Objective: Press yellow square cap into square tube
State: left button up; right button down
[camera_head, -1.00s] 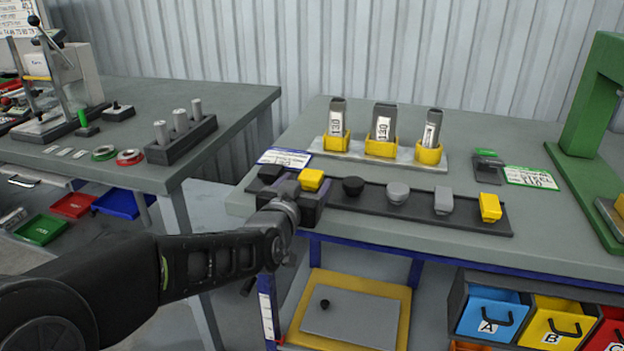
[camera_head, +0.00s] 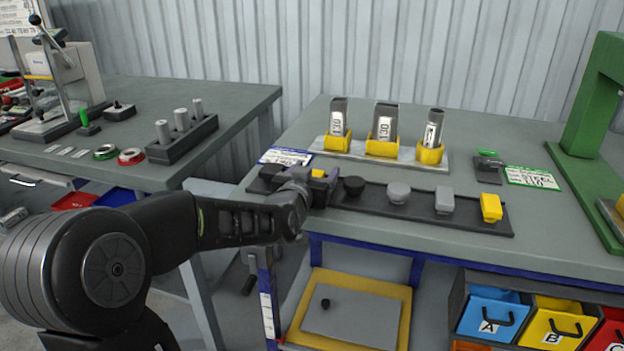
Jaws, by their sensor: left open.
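A yellow cap (camera_head: 318,173) sits at the left part of the dark cap strip (camera_head: 365,202), mostly hidden by my left gripper (camera_head: 322,184). That gripper is open, with its fingers right at this cap; whether they touch it I cannot tell. A second yellow cap (camera_head: 490,207) stands at the strip's right end. Three grey tubes stand upright in yellow holders behind the strip: a left tube (camera_head: 338,112), a wider middle tube (camera_head: 385,115) and a right tube (camera_head: 434,125). The left one looks square. My right gripper is not in view.
Black and grey caps, such as a round grey one (camera_head: 398,193), share the strip. A green press frame (camera_head: 590,125) stands at the right. A small dark block (camera_head: 488,166) sits beside a green-edged label (camera_head: 532,177). Table space between strip and holders is clear.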

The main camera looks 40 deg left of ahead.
pick_arm(q)
jog(key=shift+w+a, duration=0.1)
jog(key=shift+w, duration=0.15)
dwell(0.4)
jog(key=c, duration=1.4)
jog(key=shift+c, duration=0.2)
notch_tip(320, 180, up, 10)
jog(key=p, duration=0.2)
